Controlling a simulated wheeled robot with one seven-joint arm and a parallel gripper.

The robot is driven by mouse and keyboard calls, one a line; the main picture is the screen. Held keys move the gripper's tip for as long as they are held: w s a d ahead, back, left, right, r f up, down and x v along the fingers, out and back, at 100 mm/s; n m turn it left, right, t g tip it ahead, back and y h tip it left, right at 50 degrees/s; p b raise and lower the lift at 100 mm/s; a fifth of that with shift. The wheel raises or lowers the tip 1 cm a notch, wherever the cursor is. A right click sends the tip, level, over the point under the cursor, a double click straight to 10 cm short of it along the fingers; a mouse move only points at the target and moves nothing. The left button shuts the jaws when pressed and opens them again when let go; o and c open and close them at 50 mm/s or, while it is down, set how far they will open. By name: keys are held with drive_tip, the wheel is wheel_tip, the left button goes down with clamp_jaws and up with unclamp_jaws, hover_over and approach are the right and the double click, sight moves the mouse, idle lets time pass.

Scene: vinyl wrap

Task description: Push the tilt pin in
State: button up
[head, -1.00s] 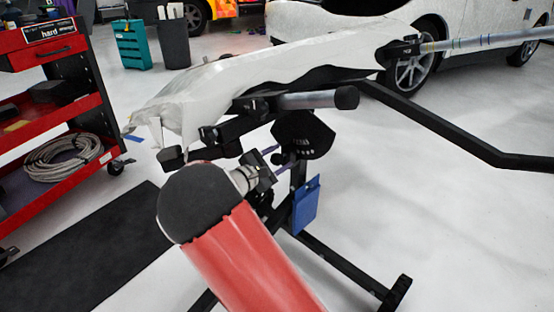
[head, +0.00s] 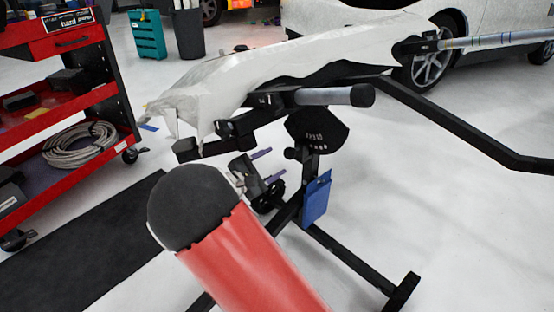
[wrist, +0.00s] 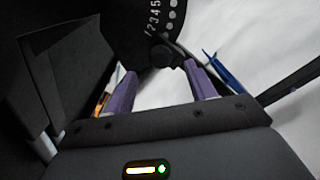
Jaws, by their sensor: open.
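The tilt pin appears as a round black knob (wrist: 162,55) at the lower end of a black plate marked with numbers and white holes (wrist: 160,18) in the wrist view. In the head view the knob (head: 291,153) sits just below the dark fan-shaped plate (head: 318,130) on the stand. My gripper (head: 268,166) is open and empty, with two purple fingers pointing at the knob from the left and a gap between. In the wrist view my gripper (wrist: 160,78) has its fingertips to either side of the knob. How deep the pin sits cannot be told.
The stand holds a long white-wrapped panel (head: 260,75) above, with a grey bar end (head: 335,95) over the plate. A blue flap (head: 316,198) hangs on the post at right. A red cart (head: 75,40) is at left. Open floor lies right.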

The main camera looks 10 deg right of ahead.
idle(0.3)
drive_tip(key=s+d+r+m+g+y, duration=0.2)
drive_tip(key=s+d+m+g+y, duration=0.3)
drive_tip(key=s, duration=0.5)
drive_tip(key=s+d+r+m+g+y, duration=0.1)
drive_tip(key=s+d+m+g+y, duration=0.25)
drive_tip(key=s+d+m, duration=0.4)
drive_tip(key=s+a+r+m+t+y, duration=0.2)
drive_tip(key=s+y, duration=0.1)
drive_tip(key=s, duration=0.4)
drive_tip(key=s+a+r+m+t+y, duration=0.2)
drive_tip(key=s+a+y, duration=0.1)
drive_tip(key=s, duration=0.5)
wheel_tip(320, 180, up, 11)
drive_tip(key=p, duration=1.1)
drive_tip(key=shift+s+a+r, duration=0.15)
drive_tip(key=shift+a+r, duration=0.05)
drive_tip(key=shift+m+y, duration=0.25)
